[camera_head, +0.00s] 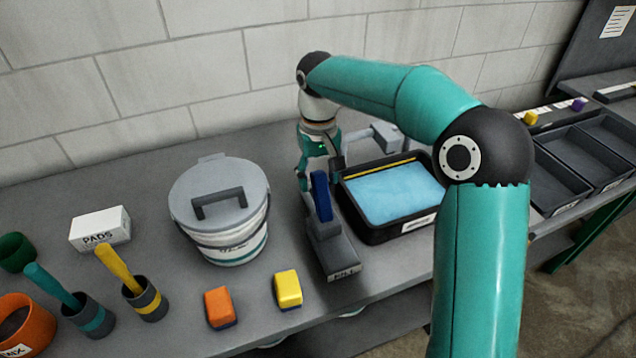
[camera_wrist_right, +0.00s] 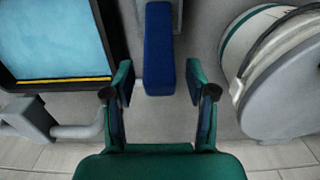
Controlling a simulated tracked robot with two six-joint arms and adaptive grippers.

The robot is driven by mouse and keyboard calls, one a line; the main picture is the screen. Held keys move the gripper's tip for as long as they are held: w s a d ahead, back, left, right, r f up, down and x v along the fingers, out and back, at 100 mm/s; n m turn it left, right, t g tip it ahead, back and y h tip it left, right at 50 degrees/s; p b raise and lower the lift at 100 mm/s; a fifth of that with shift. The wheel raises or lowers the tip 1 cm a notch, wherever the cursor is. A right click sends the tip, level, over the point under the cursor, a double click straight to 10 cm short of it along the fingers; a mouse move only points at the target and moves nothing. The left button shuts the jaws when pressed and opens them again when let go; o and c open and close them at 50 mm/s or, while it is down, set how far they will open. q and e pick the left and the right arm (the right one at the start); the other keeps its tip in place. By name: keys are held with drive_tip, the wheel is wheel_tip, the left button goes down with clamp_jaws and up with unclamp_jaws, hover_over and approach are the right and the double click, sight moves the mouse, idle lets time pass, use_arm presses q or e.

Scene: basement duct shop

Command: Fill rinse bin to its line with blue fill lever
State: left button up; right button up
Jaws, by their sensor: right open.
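The blue fill lever (camera_head: 321,196) stands up, leaning slightly toward the wall, from a grey base (camera_head: 335,252) marked FILL. The black rinse bin (camera_head: 372,232) is right of it and holds light-blue water (camera_head: 395,190). A yellow line (camera_head: 378,169) shows on its far inner wall, just above the water. My right gripper (camera_head: 319,164) is open and empty behind the lever. In the right wrist view, the end of the lever (camera_wrist_right: 159,60) lies between the open fingertips (camera_wrist_right: 160,84), with a gap on both sides. My left gripper is out of view.
A lidded bucket (camera_head: 222,215) stands close left of the lever. A grey spout (camera_head: 385,135) reaches over the bin's back. Orange (camera_head: 220,307) and yellow (camera_head: 288,289) blocks sit in front. Black trays (camera_head: 585,150) lie at the right.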

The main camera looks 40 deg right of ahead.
drive_tip(key=shift+f, duration=0.9)
clamp_jaws()
